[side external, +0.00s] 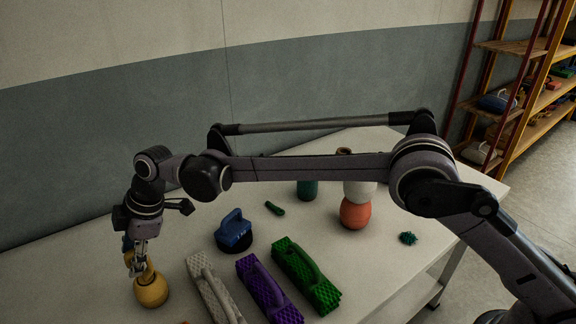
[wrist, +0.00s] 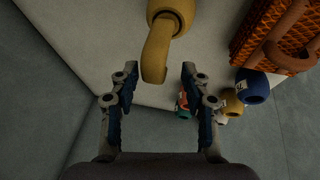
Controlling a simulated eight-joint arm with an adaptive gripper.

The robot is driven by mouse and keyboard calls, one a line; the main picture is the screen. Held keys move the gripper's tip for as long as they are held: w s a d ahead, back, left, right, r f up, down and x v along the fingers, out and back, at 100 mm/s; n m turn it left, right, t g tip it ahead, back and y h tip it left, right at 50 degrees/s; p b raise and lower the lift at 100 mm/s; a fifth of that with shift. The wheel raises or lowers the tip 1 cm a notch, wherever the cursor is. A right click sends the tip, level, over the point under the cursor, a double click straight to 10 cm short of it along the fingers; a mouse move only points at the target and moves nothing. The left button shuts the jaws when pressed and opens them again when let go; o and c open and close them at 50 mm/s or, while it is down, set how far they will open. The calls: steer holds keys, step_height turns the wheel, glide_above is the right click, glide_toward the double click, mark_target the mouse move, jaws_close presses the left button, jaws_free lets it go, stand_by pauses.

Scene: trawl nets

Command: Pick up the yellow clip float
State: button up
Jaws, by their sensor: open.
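The yellow clip float (side external: 152,291) stands at the near left of the white table in the side external view. It has a round body with a loop-like clip on top. My gripper (side external: 139,264) is at the height of the clip, pointing down. In the wrist view the yellow clip float (wrist: 157,48) is at the top centre, and the end of its curved clip reaches toward the gap between the fingers. My gripper (wrist: 158,73) is open, one finger on each side of the clip's end, with visible space on both sides.
A blue handled object (side external: 235,233) stands right of the float. Grey (side external: 214,290), purple (side external: 268,290) and green (side external: 305,275) handled blocks lie nearby. A red float (side external: 355,213) stands farther back. An orange textured handled block (wrist: 262,40) shows in the wrist view.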

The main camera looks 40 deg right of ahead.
mark_target(136, 281)
steer(key=shift+w+x, duration=0.2)
steer(key=shift+x, duration=2.4)
jaws_close()
